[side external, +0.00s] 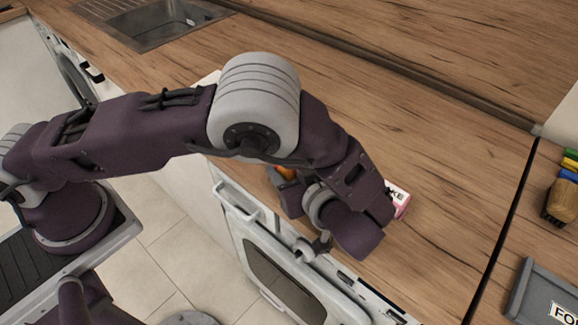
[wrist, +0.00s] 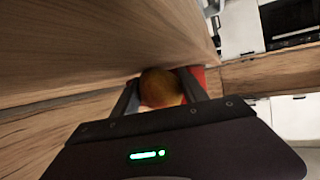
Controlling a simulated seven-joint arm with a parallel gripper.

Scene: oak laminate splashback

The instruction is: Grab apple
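The apple (wrist: 161,88), reddish-yellow, sits between the two fingers of my gripper (wrist: 160,86) in the wrist view. The fingers lie close along its left and right sides, and its near lower part is hidden by the gripper body. I cannot tell whether the fingers press on it or only stand around it. In the side external view, a small orange patch, seemingly the apple (side external: 286,173), shows near the counter's front edge. My arm hides the rest of it and the fingertips there.
A pink and white carton (side external: 399,198) stands on the wooden counter (side external: 440,130) just right of my wrist. A red thing (wrist: 198,78) shows behind the right finger. A sink (side external: 150,22) is at the back left and a grey tray (side external: 545,295) at the lower right.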

